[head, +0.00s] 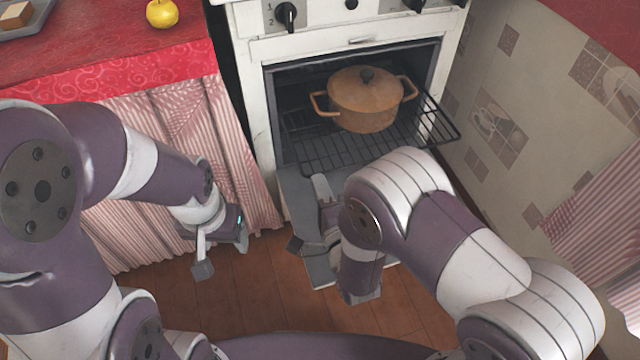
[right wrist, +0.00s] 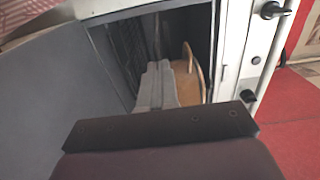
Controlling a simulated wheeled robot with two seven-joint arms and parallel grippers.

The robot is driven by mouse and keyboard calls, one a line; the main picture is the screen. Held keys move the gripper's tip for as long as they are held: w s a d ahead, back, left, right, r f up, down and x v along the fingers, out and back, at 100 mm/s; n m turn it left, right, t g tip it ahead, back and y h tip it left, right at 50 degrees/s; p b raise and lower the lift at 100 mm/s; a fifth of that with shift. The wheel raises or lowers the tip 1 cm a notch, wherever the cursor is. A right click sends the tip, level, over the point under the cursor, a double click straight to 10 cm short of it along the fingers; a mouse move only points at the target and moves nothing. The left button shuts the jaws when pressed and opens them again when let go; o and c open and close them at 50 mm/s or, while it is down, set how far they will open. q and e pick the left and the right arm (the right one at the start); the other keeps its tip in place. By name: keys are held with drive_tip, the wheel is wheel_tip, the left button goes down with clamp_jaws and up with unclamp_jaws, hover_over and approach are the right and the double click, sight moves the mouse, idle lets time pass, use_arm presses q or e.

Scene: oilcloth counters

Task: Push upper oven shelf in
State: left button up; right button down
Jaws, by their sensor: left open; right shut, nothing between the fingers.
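The oven's upper shelf (head: 330,152) is a black wire rack sticking out of the open oven cavity. A brown lidded pot (head: 366,100) with two handles stands on it. In the right wrist view the pot (right wrist: 187,82) shows partly behind the fingers. My right gripper (head: 321,183) is shut and empty, in front of and below the rack's front edge, over the lowered oven door (head: 295,190). It also shows in the right wrist view (right wrist: 155,75), pointing at the cavity; contact with the rack cannot be told. My left gripper (head: 223,256) is open and empty, low beside the curtain.
The white oven front (head: 350,42) carries knobs above the cavity. A red-covered counter (head: 110,40) with a yellow apple (head: 162,13) and a tray (head: 35,22) is at the left. A striped curtain (head: 150,125) hangs below it. A tiled wall (head: 540,95) bounds the right.

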drive_tip(key=b, duration=0.6)
approach(287, 103)
drive_tip(key=x, duration=0.2)
drive_tip(key=shift+w+a+f, duration=0.1)
drive_tip(key=shift+w+f, duration=0.2)
drive_tip(key=b+x, duration=0.1)
drive_tip(key=x, duration=0.5)
drive_tip(key=shift+w+a+r, duration=0.1)
drive_tip(key=shift+w, duration=0.15)
drive_tip(key=shift+w+a, duration=0.1)
drive_tip(key=shift+w, duration=0.15)
drive_tip(key=shift+w+r, duration=0.15)
drive_tip(key=shift+r, duration=0.25)
